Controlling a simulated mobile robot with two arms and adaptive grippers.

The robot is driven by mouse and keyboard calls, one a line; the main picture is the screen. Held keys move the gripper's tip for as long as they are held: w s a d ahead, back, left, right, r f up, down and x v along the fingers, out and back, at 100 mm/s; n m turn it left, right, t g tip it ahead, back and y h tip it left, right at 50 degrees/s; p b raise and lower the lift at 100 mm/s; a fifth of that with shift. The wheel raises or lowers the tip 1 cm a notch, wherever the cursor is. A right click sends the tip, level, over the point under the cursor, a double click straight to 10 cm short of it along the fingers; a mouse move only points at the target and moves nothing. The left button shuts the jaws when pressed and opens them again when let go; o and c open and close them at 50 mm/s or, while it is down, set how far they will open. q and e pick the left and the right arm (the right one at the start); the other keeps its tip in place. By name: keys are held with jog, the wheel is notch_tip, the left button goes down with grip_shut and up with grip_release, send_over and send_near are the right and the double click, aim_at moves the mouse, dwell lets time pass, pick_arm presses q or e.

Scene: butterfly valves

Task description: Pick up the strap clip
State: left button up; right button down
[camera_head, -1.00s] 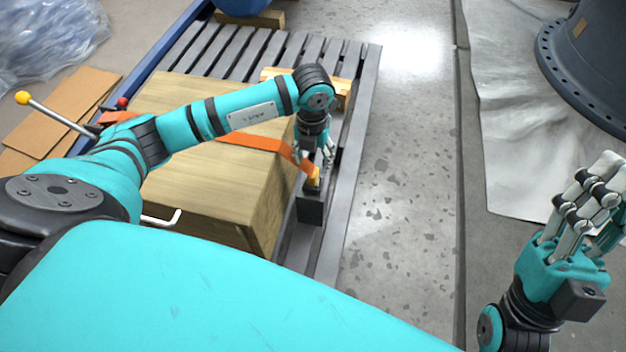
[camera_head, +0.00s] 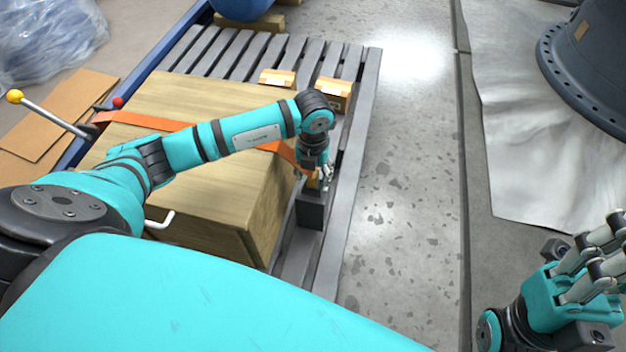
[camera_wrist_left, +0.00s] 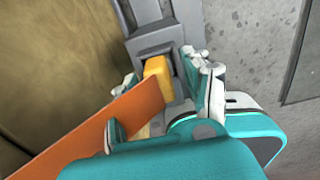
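The strap clip (camera_head: 313,184) is a small yellow piece at the end of an orange strap (camera_head: 150,121). It sits at a dark grey bracket (camera_head: 311,212) on the pallet's right side. My left gripper (camera_head: 322,177) is right over the clip and partly hides it. In the left wrist view the clip (camera_wrist_left: 158,76) lies between the spread fingers of my left gripper (camera_wrist_left: 165,85), closer to the right ones. I see no clear grip on it. My right gripper (camera_head: 607,240) is at the right edge, empty, with fingers extended and partly cut off.
A large wooden crate (camera_head: 195,190) stands on the grey slatted pallet (camera_head: 357,130), left of the clip. Two small wood blocks (camera_head: 278,78) lie behind. A lever with a yellow knob (camera_head: 15,96) is at left. The floor (camera_head: 405,190) right of the pallet is clear.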

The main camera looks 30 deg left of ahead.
pick_arm(q)
grip_shut()
